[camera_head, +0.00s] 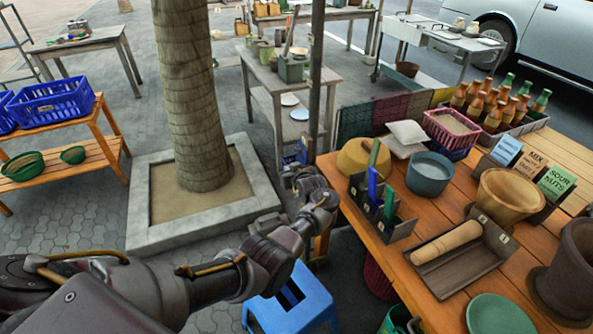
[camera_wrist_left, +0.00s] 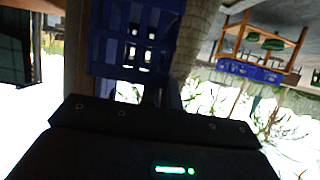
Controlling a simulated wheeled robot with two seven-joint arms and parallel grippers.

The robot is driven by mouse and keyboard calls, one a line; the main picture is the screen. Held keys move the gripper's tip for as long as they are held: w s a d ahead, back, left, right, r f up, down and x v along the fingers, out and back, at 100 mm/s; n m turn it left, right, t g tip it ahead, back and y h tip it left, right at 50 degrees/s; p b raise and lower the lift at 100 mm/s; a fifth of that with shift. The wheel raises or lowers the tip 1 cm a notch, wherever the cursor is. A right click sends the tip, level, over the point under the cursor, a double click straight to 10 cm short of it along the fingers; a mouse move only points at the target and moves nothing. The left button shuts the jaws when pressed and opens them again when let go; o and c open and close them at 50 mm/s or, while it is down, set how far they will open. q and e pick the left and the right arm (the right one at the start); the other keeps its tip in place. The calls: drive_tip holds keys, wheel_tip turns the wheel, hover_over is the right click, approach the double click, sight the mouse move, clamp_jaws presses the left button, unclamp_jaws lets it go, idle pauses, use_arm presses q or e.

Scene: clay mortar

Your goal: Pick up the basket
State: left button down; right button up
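A blue plastic basket with slotted walls (camera_wrist_left: 135,40) fills the upper middle of the left wrist view, just beyond my left gripper (camera_wrist_left: 140,92). In the head view only a small blue patch (camera_head: 300,152) shows near the gripper, beside the post. My left gripper (camera_head: 303,178) is off the left edge of the wooden table, and its fingers are dark and small. I cannot tell whether they touch or grip the basket. Other baskets are a pink one (camera_head: 451,128) on the table and blue ones (camera_head: 52,103) on the left bench. My right gripper is out of view.
A blue stool (camera_head: 290,305) stands below my left arm. A tree trunk (camera_head: 190,90) and a thin post (camera_head: 316,70) stand close by.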

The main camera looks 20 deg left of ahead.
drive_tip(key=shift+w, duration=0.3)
use_arm(q)
drive_tip(key=s+a+r+p, duration=0.1)
drive_tip(key=s+a+r, duration=0.7)
drive_tip(key=s+a, duration=0.1)
drive_tip(key=shift+s+a+p, duration=0.15)
drive_tip(key=shift+s+p, duration=0.15)
drive_tip(key=shift+s, duration=0.4)
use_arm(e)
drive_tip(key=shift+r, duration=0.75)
use_arm(q)
drive_tip(key=shift+r, duration=0.15)
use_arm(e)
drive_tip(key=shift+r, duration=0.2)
use_arm(q)
drive_tip(key=shift+r+p, duration=0.55)
drive_tip(key=shift+p, duration=0.35)
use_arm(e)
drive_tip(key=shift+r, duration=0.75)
use_arm(q)
drive_tip(key=shift+s+a, duration=0.1)
